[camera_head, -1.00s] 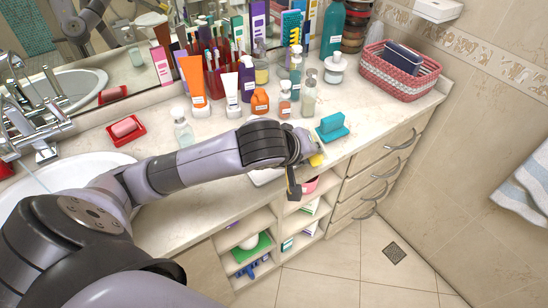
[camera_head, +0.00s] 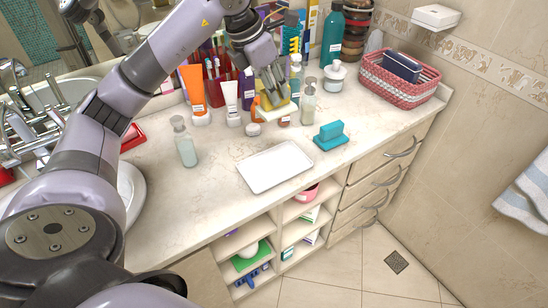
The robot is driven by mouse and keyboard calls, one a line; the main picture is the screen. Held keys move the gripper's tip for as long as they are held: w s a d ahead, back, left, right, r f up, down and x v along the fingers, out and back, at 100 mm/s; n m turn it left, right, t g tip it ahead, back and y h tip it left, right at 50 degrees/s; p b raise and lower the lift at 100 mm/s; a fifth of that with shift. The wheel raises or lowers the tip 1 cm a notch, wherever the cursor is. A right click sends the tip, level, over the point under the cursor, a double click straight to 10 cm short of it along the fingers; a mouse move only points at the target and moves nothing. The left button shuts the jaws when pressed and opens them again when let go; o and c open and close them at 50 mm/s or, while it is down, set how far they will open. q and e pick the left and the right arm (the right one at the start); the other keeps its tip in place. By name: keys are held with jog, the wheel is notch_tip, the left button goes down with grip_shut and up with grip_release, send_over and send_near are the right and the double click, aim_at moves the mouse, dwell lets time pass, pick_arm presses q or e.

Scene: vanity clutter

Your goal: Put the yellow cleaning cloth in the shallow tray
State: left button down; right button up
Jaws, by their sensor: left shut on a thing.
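The shallow tray (camera_head: 275,168) is white, rectangular and empty, lying flat near the front edge of the counter. My left gripper (camera_head: 274,94) is shut on the yellow cleaning cloth (camera_head: 279,103) and holds it behind the tray, in front of the bottles. The fingers cover part of the cloth. In this view I cannot tell how high the cloth is above the counter. My right gripper is not in view.
Tubes and bottles crowd the back. A red woven basket (camera_head: 400,82) is at far right. The counter around the tray is mostly clear.

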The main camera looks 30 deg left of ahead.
pick_arm(q)
notch_tip(320, 180, down, 18)
jog(key=p, duration=0.3)
jog(key=shift+r, duration=0.15)
jog(key=shift+f, duration=0.4)
jog(key=c, duration=1.4)
grip_release()
jog(key=shift+c, duration=0.2)
